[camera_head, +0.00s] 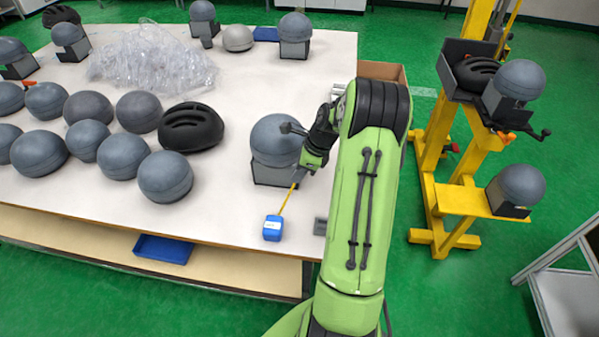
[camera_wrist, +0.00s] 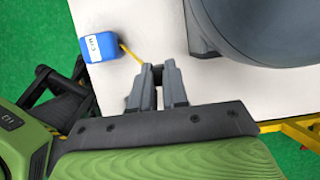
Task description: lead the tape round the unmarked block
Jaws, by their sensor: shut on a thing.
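A blue tape measure case (camera_head: 272,228) sits on the white table near its front edge, and it also shows in the wrist view (camera_wrist: 97,42). A short yellow tape (camera_head: 288,199) runs from it to my gripper (camera_head: 298,177). In the wrist view my gripper (camera_wrist: 158,74) is shut on the tape's end (camera_wrist: 130,52). A grey domed block (camera_head: 273,145) on a dark base stands just beside my gripper; in the wrist view it fills the upper right (camera_wrist: 265,25). The tape is straight and not around this block. No mark shows on the block's visible side.
Several grey domes (camera_head: 121,155) and a black helmet (camera_head: 191,127) lie to the left. Clear plastic wrap (camera_head: 150,60) lies behind. A small dark block (camera_head: 321,226) sits near the table's front right corner. A yellow stand (camera_head: 452,200) stands right of the table. Table between helmet and tape case is clear.

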